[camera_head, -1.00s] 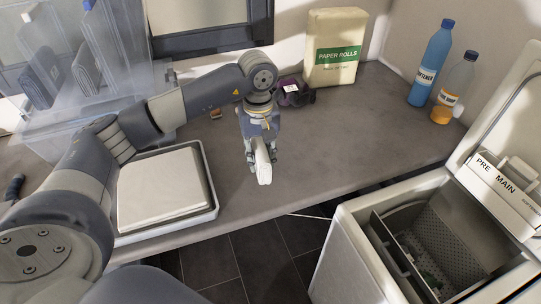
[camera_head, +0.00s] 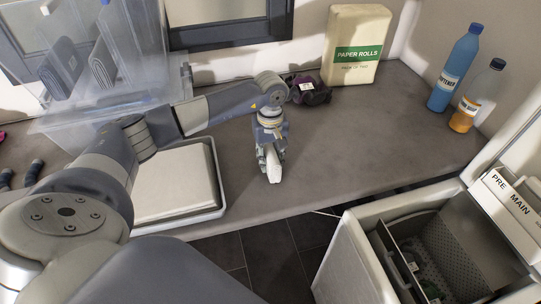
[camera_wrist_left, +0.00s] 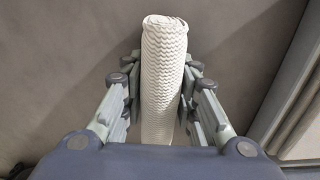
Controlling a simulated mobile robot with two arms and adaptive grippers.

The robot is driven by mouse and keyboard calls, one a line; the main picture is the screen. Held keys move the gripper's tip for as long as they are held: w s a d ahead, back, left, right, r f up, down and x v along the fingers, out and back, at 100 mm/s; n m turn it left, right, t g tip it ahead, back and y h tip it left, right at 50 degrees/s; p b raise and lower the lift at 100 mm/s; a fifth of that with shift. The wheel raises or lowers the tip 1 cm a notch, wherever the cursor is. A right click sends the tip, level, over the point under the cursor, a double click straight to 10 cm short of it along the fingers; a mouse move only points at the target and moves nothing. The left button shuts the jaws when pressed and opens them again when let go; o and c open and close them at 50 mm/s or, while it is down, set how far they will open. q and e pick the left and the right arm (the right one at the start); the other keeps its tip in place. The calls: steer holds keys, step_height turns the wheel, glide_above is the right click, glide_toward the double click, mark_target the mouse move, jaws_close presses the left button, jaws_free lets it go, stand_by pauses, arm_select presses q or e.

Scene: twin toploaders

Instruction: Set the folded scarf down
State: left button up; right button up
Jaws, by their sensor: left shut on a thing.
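The folded scarf (camera_head: 272,166) is a white, thick, narrow bundle. In the left wrist view the scarf (camera_wrist_left: 163,80) shows a zigzag knit and stands lengthwise between the fingers. My left gripper (camera_head: 266,158) is shut on it, with a finger pad on each side; the gripper also shows in the left wrist view (camera_wrist_left: 160,100). The scarf points down over the grey counter (camera_head: 330,150), near its front edge. I cannot tell whether its lower end touches the counter. My right gripper is not in view.
A white tray with a folded cream cloth (camera_head: 175,185) is at left, partly behind my arm. Clear bins (camera_head: 105,60) stand behind it. A dark bundle (camera_head: 308,92), a paper rolls pack (camera_head: 357,45) and two bottles (camera_head: 455,68) are at the back. An open toploader (camera_head: 352,262) is front right.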

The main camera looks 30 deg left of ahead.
arm_select(q)
steer(key=shift+f+b, duration=0.2)
steer(key=shift+b, duration=0.1)
steer(key=o, duration=1.1)
steer(key=shift+c, duration=0.2)
steer(key=shift+o, duration=0.3)
steer(key=shift+r, duration=0.1)
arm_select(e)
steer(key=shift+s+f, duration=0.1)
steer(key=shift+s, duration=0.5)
